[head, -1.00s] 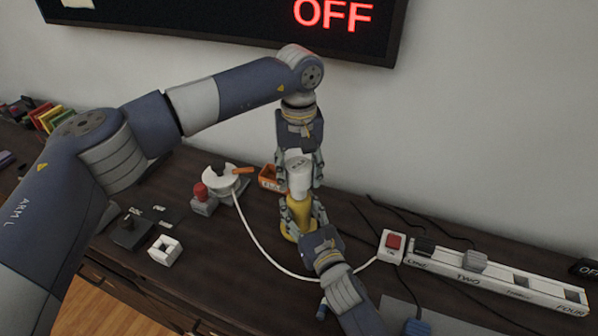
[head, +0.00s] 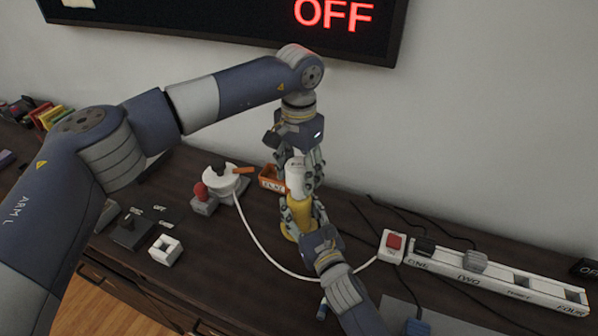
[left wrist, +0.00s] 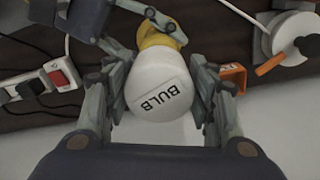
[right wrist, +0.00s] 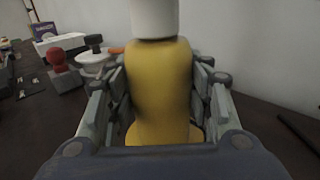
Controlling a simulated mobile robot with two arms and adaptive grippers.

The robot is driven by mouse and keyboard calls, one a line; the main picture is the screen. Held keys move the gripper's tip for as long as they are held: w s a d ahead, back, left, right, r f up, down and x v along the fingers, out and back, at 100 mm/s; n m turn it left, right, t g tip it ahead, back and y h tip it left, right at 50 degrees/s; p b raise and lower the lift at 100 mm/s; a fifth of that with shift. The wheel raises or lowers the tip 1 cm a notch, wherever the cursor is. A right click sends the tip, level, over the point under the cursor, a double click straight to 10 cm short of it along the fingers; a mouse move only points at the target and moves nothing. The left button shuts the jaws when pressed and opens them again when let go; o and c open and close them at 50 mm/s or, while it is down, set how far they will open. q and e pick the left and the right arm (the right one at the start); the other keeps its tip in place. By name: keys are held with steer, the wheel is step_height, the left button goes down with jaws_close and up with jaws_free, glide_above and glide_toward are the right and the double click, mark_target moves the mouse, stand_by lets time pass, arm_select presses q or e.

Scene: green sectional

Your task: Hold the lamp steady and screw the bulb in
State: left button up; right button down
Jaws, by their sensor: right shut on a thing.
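The white bulb (left wrist: 160,86), marked BULB, stands upright on top of the yellow lamp (right wrist: 160,90); its lower end meets the lamp's top, and the thread is hidden. My left gripper (head: 302,172) points down from above with its fingers on both sides of the bulb. Its fingers look close to the glass, but I cannot tell whether they press on it. My right gripper (head: 302,212) is shut on the lamp's yellow body from the front. The lamp stands upright on the dark table.
A wall screen (head: 230,25) reads OFF. A white cable runs from a round white device (head: 222,182) to a power strip (head: 490,275) with a red switch (head: 393,241). An orange box (head: 271,178) stands close left of the bulb. A white square block (head: 166,250) lies front left.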

arm_select(q)
steer(key=shift+o, duration=0.8)
steer(key=shift+r, duration=0.1)
steer(key=shift+r, duration=2.2)
steer(key=shift+c, duration=0.4)
